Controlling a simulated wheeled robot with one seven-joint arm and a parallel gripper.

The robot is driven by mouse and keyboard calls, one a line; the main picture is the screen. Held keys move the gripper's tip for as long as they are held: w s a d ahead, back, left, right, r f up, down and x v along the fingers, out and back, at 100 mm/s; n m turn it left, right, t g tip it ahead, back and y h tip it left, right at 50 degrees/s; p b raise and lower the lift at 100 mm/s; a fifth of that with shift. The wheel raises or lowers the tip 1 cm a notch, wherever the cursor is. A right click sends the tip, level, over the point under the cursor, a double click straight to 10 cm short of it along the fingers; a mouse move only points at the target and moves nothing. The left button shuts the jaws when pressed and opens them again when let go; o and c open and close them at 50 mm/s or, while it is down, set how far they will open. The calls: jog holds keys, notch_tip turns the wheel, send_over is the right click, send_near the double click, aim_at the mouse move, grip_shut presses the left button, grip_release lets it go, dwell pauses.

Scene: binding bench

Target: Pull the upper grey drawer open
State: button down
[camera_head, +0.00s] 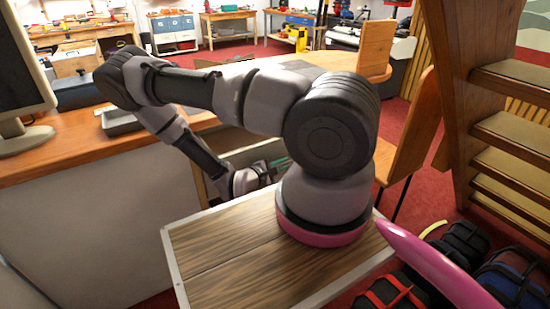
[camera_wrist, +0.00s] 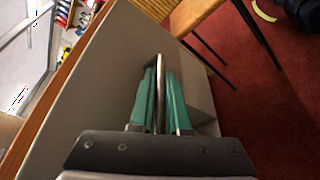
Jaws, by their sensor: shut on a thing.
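The upper grey drawer (camera_wrist: 105,85) fills the middle of the wrist view as a plain grey front under a wooden top edge. Its metal bar handle (camera_wrist: 160,68) stands between the two green fingers of my gripper (camera_wrist: 160,78), which are shut on it from both sides. In the head view my gripper (camera_head: 277,164) is low beside the desk, partly hidden by my arm, and the handle cannot be made out. I cannot tell whether the drawer is open at all.
The wooden desk top (camera_head: 120,155) runs above the drawers, with a grey tray (camera_head: 122,122) and a monitor (camera_head: 22,80) on it. A wooden chair (camera_head: 410,135) stands to the right. Red carpet (camera_wrist: 250,100) lies free beside the drawers.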

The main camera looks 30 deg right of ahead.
jog(key=shift+s, duration=0.9)
jog(key=c, duration=0.9)
grip_release()
jog(key=v, duration=1)
jog(key=shift+s+a, duration=0.2)
jog(key=shift+a, duration=0.2)
